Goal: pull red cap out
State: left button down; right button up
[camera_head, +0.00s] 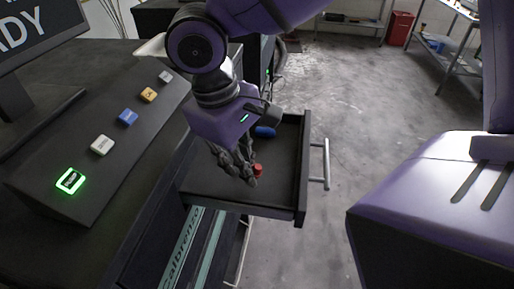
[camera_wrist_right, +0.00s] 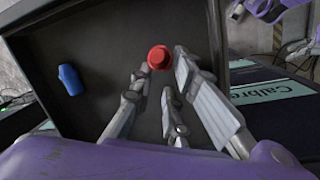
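The red cap (camera_head: 257,169) stands in the open drawer, close to the fingertips of my right gripper (camera_head: 246,172). In the right wrist view the round red cap (camera_wrist_right: 158,57) lies between the fingertips of the right gripper (camera_wrist_right: 160,72), with a finger on either side and a third below. The fingers are spread, and small gaps show beside the cap. Whether any finger touches it is hard to tell.
The dark drawer (camera_head: 288,190) is pulled out, with a metal handle (camera_head: 326,165) on its front. A blue object (camera_head: 265,131) lies in it, farther back; it also shows in the wrist view (camera_wrist_right: 70,80). A panel of buttons (camera_head: 127,118) stands on the left. Floor beyond the drawer is clear.

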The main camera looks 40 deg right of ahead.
jog(key=o, duration=0.4)
pick_arm(q)
jog(key=shift+s+f, duration=0.1)
jog(key=shift+s, duration=0.25)
pick_arm(e)
jog(key=shift+o, duration=0.2)
pick_arm(q)
jog(key=shift+w, duration=0.15)
pick_arm(e)
notch_tip(320, 180, up, 12)
jog(key=a, duration=0.2)
jog(key=shift+w, duration=0.4)
jog(key=shift+f, duration=0.1)
